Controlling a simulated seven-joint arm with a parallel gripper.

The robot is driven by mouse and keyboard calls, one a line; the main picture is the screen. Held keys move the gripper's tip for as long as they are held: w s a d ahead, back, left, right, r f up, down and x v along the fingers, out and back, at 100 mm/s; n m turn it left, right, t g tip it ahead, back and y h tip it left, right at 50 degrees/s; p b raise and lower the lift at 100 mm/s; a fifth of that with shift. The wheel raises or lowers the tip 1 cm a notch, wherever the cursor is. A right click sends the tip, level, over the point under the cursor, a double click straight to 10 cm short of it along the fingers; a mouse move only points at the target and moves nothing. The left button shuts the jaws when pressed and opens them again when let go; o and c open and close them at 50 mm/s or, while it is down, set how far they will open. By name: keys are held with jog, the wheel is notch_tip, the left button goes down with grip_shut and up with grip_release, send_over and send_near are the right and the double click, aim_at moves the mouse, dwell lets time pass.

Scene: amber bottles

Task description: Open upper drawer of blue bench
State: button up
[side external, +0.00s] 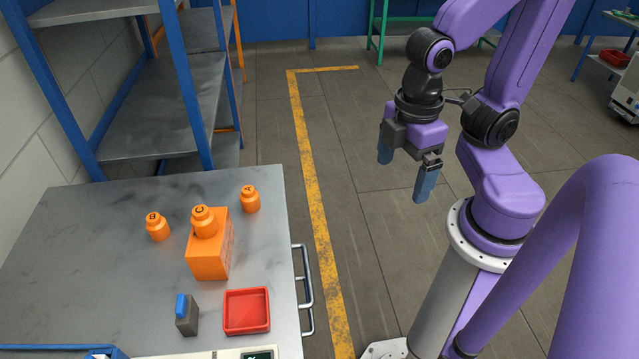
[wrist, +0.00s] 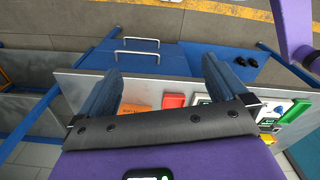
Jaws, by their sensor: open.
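The bench (side external: 100,260) has a grey top and a blue front, which shows in the wrist view (wrist: 185,62). Two metal bar handles stick out from that front. In the wrist view, the handle closer to the bench top (wrist: 136,54) appears to be the upper drawer's, with the other handle (wrist: 141,41) beyond it. In the side view, handles (side external: 304,278) show along the bench's right edge. My gripper (side external: 405,172) is open and empty, up and to the right of the handles, clear of them. Its blue-grey fingers frame the wrist view (wrist: 160,68). The drawer seams are not clear.
On the bench top stand an orange box (side external: 208,258), several orange bottles (side external: 158,228), a red tray (side external: 246,312) and a grey-blue item (side external: 187,315). A shelf rack (side external: 165,105) stands behind. The floor right of the bench, with a yellow line (side external: 318,215), is clear.

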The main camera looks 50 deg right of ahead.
jog(key=shift+s+r, duration=0.1)
jog(key=shift+s, duration=0.1)
jog(key=c, duration=0.5)
jog(key=shift+w+a+f, duration=0.2)
jog(key=c, duration=0.5)
jog(key=w+f+m, duration=0.1)
jog(key=w+a+f+m, duration=0.1)
jog(key=w+m, duration=0.1)
jog(key=w+a+f+m, duration=0.1)
jog(key=f+m, duration=0.1)
jog(key=shift+w+t, duration=0.3)
jog(key=shift+w, duration=0.05)
jog(key=shift+c, duration=0.5)
jog(key=m+t+y, duration=0.1)
jog(key=m, duration=1.5)
send_over(308, 267)
jog(key=s+d, duration=0.2)
jog(key=s, duration=0.1)
notch_tip(308, 267, down, 16)
jog(key=w+f, duration=0.1)
jog(key=f, duration=0.4)
jog(key=w+a+f, duration=0.1)
jog(key=f, duration=0.5)
jog(key=a+f, duration=0.1)
jog(key=f, duration=0.5)
jog(key=shift+w+f, duration=0.2)
jog(key=shift+w, duration=0.2)
grip_shut()
